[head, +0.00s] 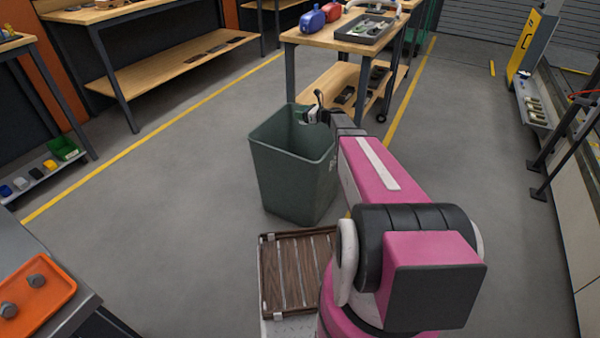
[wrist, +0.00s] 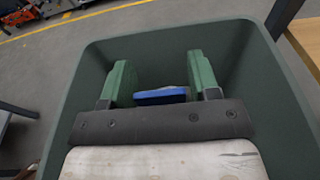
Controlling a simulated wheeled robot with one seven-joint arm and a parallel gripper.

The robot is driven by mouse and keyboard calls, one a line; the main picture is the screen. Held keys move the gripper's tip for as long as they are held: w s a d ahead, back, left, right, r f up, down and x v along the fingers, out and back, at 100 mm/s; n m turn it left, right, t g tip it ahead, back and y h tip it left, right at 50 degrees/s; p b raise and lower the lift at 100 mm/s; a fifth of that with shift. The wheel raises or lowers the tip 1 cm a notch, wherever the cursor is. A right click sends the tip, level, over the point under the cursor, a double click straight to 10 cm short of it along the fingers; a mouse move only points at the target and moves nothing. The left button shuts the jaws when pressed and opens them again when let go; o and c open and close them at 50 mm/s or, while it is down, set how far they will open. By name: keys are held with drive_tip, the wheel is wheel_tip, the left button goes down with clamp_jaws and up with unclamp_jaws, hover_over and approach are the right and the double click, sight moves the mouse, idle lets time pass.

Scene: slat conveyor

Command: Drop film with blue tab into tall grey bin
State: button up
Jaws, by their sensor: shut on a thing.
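The tall grey bin (head: 293,180), dark and greenish, stands open on the floor ahead of my arm. Its inner wall (wrist: 160,45) surrounds my gripper in the wrist view. My gripper (wrist: 160,80) is over the bin's mouth, with a green finger on each side of a flat blue piece, the film's blue tab (wrist: 162,96). It is shut on the film. The rest of the film is hidden behind the gripper's dark front bar. In the head view my gripper (head: 312,114) shows at the bin's far right rim, and the film cannot be made out.
A wooden workbench (head: 335,35) with a blue and a red item and a grey tray stands behind the bin. A slatted wooden tray (head: 298,272) lies in front of it. An orange tray (head: 38,292) is at lower left. The floor left of the bin is clear.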

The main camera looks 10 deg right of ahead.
drive_tip(key=shift+f, duration=2.9)
drive_tip(key=o, duration=1)
drive_tip(key=shift+c, duration=0.2)
drive_tip(key=shift+s, duration=0.1)
drive_tip(key=v, duration=1)
drive_tip(key=shift+s+d, duration=0.2)
drive_tip(key=shift+d, duration=0.15)
